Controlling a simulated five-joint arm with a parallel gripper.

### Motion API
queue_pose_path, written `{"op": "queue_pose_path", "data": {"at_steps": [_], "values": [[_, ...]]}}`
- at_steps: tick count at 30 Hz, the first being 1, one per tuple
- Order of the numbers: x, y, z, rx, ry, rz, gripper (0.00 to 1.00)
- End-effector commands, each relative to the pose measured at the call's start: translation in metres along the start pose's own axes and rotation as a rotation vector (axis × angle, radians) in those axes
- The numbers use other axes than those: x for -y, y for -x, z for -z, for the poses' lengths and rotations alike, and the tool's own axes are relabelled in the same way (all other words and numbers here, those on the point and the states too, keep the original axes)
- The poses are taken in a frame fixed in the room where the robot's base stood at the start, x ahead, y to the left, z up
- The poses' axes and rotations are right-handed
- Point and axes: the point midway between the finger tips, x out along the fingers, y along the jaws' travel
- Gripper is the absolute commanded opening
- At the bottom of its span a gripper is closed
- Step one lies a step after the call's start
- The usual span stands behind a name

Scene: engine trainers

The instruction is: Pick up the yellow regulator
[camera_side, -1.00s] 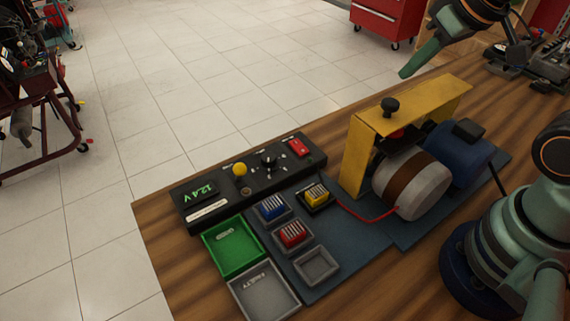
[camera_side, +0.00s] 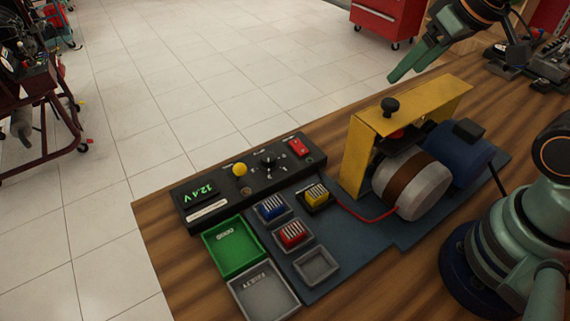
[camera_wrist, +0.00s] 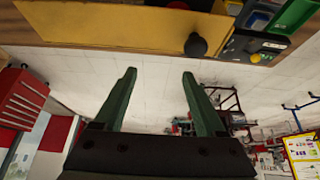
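The yellow regulator (camera_side: 317,194) is a small finned block. It sits in a dark socket on the blue mat, at the end of a red wire, just left of the yellow guard (camera_side: 417,111). My gripper (camera_side: 400,76) is high behind the guard, up and to the right of the regulator and well apart from it. In the wrist view my gripper (camera_wrist: 160,75) has its two green fingers spread with nothing between them. I cannot make out the yellow regulator in the wrist view.
A blue regulator (camera_side: 272,207) and a red regulator (camera_side: 292,234) sit in holders beside an empty holder (camera_side: 316,266). Green (camera_side: 232,272) and grey (camera_side: 263,293) trays lie front left. A control panel (camera_side: 250,181) with a yellow knob is behind. The guard stands over a motor assembly (camera_side: 412,186).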

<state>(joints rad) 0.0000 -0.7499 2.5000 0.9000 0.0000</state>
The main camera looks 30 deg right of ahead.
Motion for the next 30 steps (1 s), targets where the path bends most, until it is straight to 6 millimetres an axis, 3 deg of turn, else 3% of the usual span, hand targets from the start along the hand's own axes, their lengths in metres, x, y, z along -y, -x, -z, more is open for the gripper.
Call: {"op": "queue_pose_path", "data": {"at_steps": [8, 14, 23, 30], "values": [[0.0, 0.006, 0.004, -0.003, 0.0, 0.0, 0.72], [0.002, 0.049, 0.028, -0.002, -0.01, 0.002, 0.72], [0.048, 0.043, 0.038, 0.164, -0.465, 0.016, 0.72], [0.094, 0.041, 0.045, 0.299, -0.88, -0.072, 0.72]]}}
